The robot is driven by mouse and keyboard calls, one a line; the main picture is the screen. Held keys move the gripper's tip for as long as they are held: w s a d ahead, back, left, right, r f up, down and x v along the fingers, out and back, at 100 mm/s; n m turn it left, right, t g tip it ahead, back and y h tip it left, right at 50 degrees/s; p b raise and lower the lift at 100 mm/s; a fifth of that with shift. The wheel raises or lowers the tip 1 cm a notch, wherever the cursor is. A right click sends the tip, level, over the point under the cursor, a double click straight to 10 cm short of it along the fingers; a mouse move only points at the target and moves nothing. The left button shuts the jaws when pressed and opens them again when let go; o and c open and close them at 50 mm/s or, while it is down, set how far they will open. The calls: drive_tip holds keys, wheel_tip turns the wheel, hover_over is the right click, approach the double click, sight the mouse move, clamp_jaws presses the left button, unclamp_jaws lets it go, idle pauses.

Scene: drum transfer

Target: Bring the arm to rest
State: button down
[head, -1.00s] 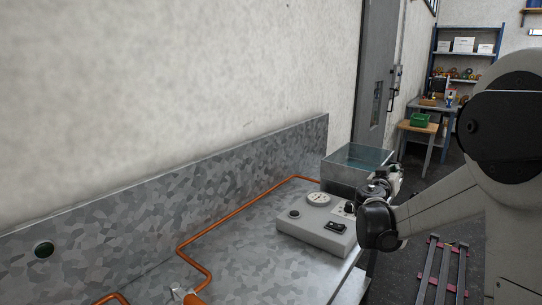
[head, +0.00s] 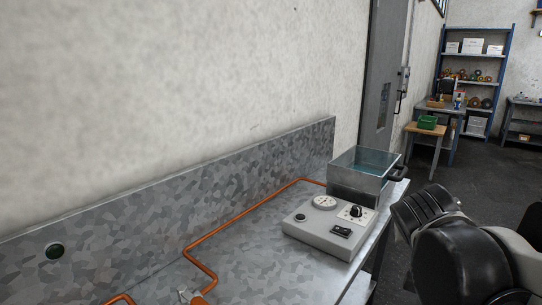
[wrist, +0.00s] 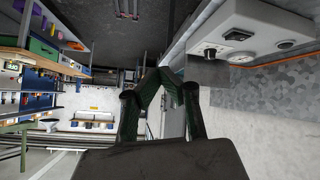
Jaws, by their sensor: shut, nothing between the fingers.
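My gripper (wrist: 164,76) shows in the wrist view with its dark fingers drawn together and nothing held between them. In the head view part of my arm, with a black joint, fills the lower right corner, right of the metal bench (head: 250,222) and apart from it. The gripper's fingers cannot be made out in the head view.
A grey control box (head: 320,238) with a gauge and knob sits on the bench beside a glass-walled metal tank (head: 345,188). An orange pipe (head: 240,221) runs along the bench. Shelves (head: 471,50) and a green bin (head: 427,122) stand further back. Open dark floor lies between.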

drive_tip(key=s+a+f+n+g+y, duration=0.1)
drive_tip(key=s+a+f+y, duration=0.1)
drive_tip(key=s+a, duration=0.3)
drive_tip(key=s+a+f+n+y, duration=0.2)
drive_tip(key=s+a+f+y, duration=0.1)
drive_tip(key=s, duration=0.6)
drive_tip(key=a+f, duration=0.1)
drive_tip(key=a, duration=0.1)
drive_tip(key=shift+s+a+g, duration=0.15)
drive_tip(key=shift+a+g, duration=0.15)
drive_tip(key=shift+g, duration=0.1)
